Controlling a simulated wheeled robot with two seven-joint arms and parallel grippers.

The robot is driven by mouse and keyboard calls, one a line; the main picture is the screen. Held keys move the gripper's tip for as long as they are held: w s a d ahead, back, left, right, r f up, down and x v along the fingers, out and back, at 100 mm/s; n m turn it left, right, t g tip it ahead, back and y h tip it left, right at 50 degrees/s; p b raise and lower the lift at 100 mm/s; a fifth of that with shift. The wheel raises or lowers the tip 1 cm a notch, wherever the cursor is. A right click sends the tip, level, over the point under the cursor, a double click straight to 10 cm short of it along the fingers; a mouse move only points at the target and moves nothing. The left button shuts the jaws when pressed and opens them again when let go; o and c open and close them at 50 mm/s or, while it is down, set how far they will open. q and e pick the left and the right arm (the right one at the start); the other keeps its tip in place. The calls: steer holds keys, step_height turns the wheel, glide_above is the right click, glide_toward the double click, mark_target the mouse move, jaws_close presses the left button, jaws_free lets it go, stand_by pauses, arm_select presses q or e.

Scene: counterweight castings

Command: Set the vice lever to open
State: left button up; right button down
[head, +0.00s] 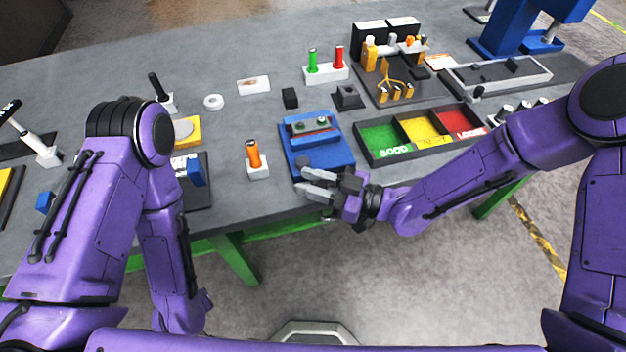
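The blue vice (330,157) sits near the front edge of the grey table, with metal jaws and a small reddish part at its back. A dark round knob (303,162) shows on its front left; I cannot tell clearly whether it belongs to the lever or how the lever is set. My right gripper (307,184) is just in front of the vice's front edge, pointing left. Its two grey fingers are apart with nothing seen between them. Whether it touches the vice is unclear. My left arm hangs down in front of the table; its gripper does not show.
Right of the vice is a tray (360,155) with green, yellow and red bins. An orange-handled tool in a white block (257,171) stands to the left. A small black block (290,98) and a dark stand (348,97) lie behind. Bare table separates the vice and the orange-handled tool.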

steer(key=shift+w+d+f+n+g+y+b, duration=0.1)
steer(key=shift+w+d+n+g+y+b, duration=0.2)
steer(key=shift+n+g+b, duration=0.4)
steer(key=shift+w+d+f+n+g+y+b, duration=0.1)
steer(key=shift+d+n+g+b, duration=0.3)
steer(key=shift+g, duration=0.6)
steer(key=shift+w+d+n+g+b, duration=0.2)
steer(key=shift+n+g+b, duration=0.2)
steer(key=shift+g, duration=0.2)
steer(key=shift+w+d+n+g+b, duration=0.1)
steer(key=shift+d+n+g+b, duration=0.15)
steer(key=shift+n+g, duration=0.25)
steer(key=shift+d+r+g, duration=0.15)
steer(key=shift+r+g, duration=0.05)
steer(key=shift+g, duration=0.4)
steer(key=c, duration=0.9)
jaws_free()
steer(key=shift+c, duration=0.2)
steer(key=w+d+b, duration=0.1)
steer(key=d+b, duration=0.2)
steer(key=d, duration=0.7)
steer(key=shift+d, duration=0.25)
